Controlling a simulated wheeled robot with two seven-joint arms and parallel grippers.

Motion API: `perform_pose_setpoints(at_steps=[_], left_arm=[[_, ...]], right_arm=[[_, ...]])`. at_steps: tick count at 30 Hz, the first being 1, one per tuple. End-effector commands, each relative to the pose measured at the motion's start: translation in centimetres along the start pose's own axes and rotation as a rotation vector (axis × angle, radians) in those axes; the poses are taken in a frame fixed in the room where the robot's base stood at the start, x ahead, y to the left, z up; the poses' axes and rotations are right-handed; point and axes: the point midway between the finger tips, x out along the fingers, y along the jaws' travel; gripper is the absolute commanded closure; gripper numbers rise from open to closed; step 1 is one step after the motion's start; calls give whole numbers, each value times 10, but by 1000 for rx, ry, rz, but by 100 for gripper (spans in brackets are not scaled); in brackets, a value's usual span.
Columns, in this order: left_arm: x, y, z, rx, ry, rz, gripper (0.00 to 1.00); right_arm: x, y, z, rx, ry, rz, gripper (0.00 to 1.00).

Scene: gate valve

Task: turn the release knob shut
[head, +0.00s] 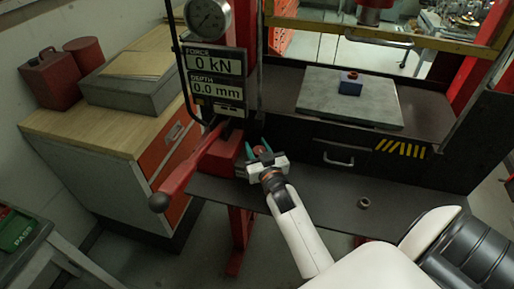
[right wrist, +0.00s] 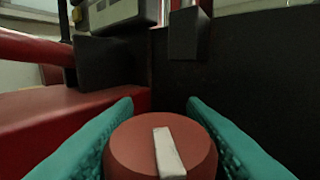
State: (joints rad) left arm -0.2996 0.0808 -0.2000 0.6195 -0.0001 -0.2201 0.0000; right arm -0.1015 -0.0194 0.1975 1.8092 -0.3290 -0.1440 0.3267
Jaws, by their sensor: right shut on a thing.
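The release knob (right wrist: 195,146) is a round, dull red knob with a white pointer bar. It fills the lower middle of the right wrist view, and its bar runs nearly upright there, its far end tipped slightly left. My right gripper (head: 258,148) has teal fingers and is at the red pump block below the display. In the right wrist view the fingers of my right gripper (right wrist: 160,125) lie on either side of the knob, shut on it. My left gripper is in neither view.
A red lever (head: 192,165) with a dark ball end slants down just left of my gripper. The display (head: 216,78) reads 0 kN and 0.0 mm, below a gauge (head: 208,18). A small ring (head: 364,203) lies on the shelf.

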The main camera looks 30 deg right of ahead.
Motion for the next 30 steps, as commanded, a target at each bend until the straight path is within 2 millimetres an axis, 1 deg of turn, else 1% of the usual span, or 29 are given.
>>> perform_pose_setpoints(at_steps=[4,5,6,8,16,20,23,30], left_arm=[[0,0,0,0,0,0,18],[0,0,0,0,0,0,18],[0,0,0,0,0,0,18],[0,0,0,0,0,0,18],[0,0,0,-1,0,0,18],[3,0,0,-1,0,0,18],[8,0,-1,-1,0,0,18],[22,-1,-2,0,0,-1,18]], right_arm=[[0,0,1,0,-3,1,85],[0,0,1,0,-3,1,57],[0,0,1,0,-3,1,51],[0,0,1,0,-3,1,41],[0,0,0,0,-2,1,41],[-8,0,-1,0,-1,1,41],[-24,0,-3,0,0,1,41],[-76,0,-4,1,1,1,41]])
